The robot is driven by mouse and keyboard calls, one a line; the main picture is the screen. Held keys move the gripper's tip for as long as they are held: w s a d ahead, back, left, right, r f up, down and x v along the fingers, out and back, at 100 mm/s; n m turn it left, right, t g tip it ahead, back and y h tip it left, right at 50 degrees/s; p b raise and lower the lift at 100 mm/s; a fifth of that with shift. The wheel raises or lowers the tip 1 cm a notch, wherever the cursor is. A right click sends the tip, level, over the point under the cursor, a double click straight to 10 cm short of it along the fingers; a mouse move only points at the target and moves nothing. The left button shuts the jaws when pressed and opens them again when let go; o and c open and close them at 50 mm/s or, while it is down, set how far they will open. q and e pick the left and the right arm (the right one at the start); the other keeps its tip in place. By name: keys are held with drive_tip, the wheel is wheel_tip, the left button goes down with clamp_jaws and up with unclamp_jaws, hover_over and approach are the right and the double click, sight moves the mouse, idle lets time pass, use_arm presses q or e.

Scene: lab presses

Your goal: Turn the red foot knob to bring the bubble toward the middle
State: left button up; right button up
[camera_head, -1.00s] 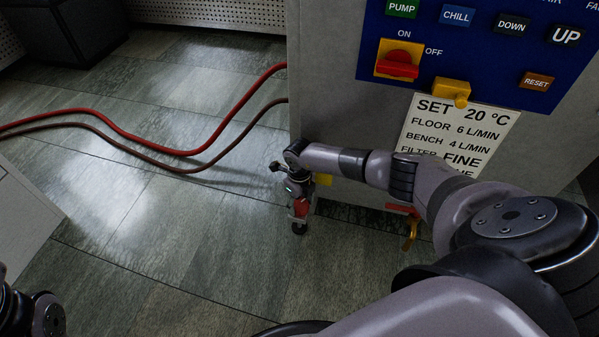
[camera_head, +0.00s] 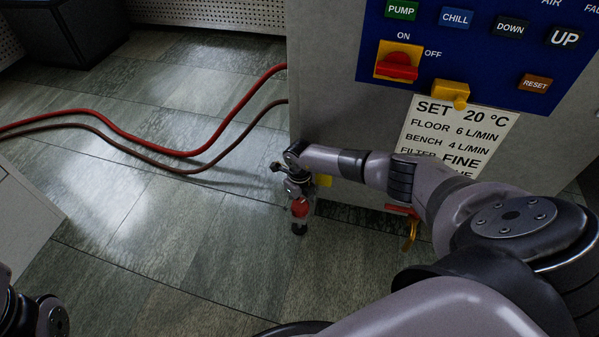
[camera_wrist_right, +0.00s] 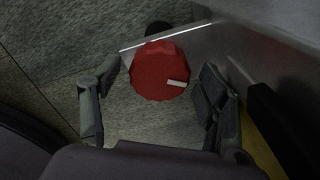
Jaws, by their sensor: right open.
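The red foot knob (camera_wrist_right: 158,72) shows in the right wrist view as a ridged red disc with a white mark at its lower right. It also shows small in the head view (camera_head: 300,208), at the foot of the grey cabinet's near left corner. My right gripper (camera_wrist_right: 158,98) is open, with one finger on each side of the knob's lower part. Both fingers look apart from the knob. In the head view my right gripper (camera_head: 299,196) is low beside the cabinet corner. I cannot make out the bubble in either view. My left gripper is not seen; only part of my left arm shows.
The grey cabinet (camera_head: 335,110) carries a blue control panel (camera_head: 480,60) and a settings label (camera_head: 455,135). A yellow lever (camera_head: 410,235) hangs low on its front. Red hoses (camera_head: 180,152) cross the floor to the left. The tiled floor left of the knob is clear.

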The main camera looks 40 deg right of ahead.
sight(299, 204)
drive_tip(key=shift+r, duration=0.1)
wheel_tip(299, 204, up, 12)
idle(0.6)
idle(0.4)
